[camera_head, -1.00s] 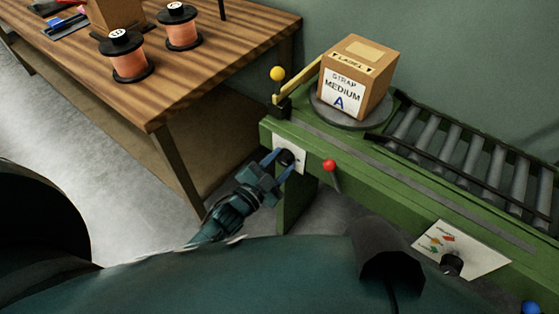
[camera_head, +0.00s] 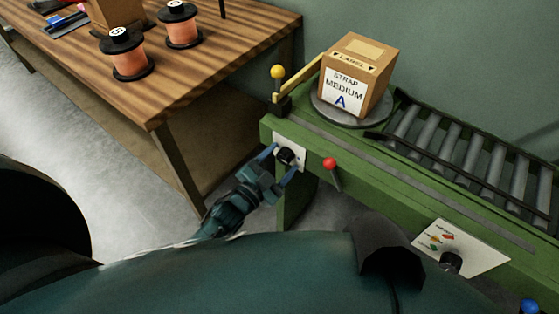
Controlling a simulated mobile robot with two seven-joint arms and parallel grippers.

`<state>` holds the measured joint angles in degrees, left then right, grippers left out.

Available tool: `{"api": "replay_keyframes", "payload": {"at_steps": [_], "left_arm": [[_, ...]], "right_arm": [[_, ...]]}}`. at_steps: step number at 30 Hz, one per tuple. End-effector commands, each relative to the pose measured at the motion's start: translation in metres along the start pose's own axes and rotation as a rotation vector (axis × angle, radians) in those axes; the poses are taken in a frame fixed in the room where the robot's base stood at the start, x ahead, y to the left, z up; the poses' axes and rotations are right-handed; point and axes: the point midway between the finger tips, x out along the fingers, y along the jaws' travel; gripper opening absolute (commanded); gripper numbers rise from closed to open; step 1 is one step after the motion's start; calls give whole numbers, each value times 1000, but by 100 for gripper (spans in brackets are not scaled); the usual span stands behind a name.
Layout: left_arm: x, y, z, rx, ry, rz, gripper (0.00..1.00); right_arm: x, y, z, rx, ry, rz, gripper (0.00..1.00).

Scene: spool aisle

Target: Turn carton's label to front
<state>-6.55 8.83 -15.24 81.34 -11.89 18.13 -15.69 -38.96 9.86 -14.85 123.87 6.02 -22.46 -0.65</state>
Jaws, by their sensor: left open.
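The brown carton (camera_head: 371,64) sits upright on a grey round turntable (camera_head: 324,106) at the left end of the green conveyor. A white label reading "STRAP MEDIUM A" (camera_head: 344,91) shows on its near side, and a tape strip reading "LABEL" lies along its top edge. My left gripper (camera_head: 277,165) is open at a black knob (camera_head: 285,156) on a white plate on the conveyor's front. Its blue fingers are on either side of the knob; I cannot tell whether they touch it. My right gripper is not in view.
A yellow-knobbed lever (camera_head: 277,73) and a red-knobbed lever (camera_head: 330,164) stand close to the black knob. Rollers (camera_head: 460,154) run to the right. A panel with a second dial (camera_head: 451,261) is lower right. The wooden table (camera_head: 190,75) holds copper spools (camera_head: 130,62).

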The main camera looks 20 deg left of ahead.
Motion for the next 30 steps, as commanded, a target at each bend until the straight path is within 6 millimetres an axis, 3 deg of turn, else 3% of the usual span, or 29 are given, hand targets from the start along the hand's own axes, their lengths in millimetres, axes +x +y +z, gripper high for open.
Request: {"api": "replay_keyframes", "payload": {"at_steps": [8,11,22,30], "left_arm": [[-6,0,0,0,-1,0,61],[-20,0,1,0,-2,1,61],[-100,1,1,1,-3,2,61],[-130,0,0,1,-1,1,61]], "right_arm": [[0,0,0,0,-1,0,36],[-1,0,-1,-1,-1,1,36],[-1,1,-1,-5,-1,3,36],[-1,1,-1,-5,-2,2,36]]}}
